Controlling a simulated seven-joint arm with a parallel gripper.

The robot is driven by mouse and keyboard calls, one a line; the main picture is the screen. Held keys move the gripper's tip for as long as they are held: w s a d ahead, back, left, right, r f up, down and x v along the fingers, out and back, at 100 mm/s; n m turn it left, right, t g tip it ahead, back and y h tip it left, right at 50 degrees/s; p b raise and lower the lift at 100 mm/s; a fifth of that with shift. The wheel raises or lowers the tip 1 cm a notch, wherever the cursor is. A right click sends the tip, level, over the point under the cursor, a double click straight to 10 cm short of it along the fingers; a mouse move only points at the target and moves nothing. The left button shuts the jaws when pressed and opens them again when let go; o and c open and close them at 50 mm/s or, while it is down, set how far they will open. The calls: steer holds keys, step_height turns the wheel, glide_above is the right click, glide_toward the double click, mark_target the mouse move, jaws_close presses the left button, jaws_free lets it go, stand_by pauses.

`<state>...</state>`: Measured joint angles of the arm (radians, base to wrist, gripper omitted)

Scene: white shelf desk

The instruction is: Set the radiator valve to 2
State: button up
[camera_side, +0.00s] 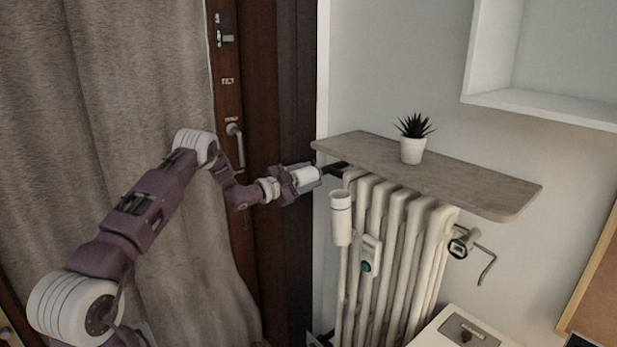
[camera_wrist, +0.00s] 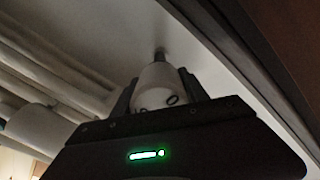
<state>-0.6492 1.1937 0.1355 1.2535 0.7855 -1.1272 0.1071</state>
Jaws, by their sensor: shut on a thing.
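The radiator (camera_side: 385,240) is a cream column type under a stone-like shelf, against the wall in the side view. In the side view my gripper (camera_side: 337,168) is at the radiator's upper left end, by the shelf's left edge.
The shelf (camera_side: 480,190) overhangs the radiator and carries a potted plant (camera_side: 412,150). A white cylinder (camera_side: 341,217) hangs at the radiator's front left, close below my gripper. A small device (camera_side: 371,257) with a teal dial sits on the radiator. A curtain (camera_side: 150,100) hangs left.

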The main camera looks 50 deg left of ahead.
steer(key=shift+n, duration=0.5)
steer(key=o, duration=1.4)
steer(key=shift+c, duration=0.2)
steer(key=s, duration=0.7)
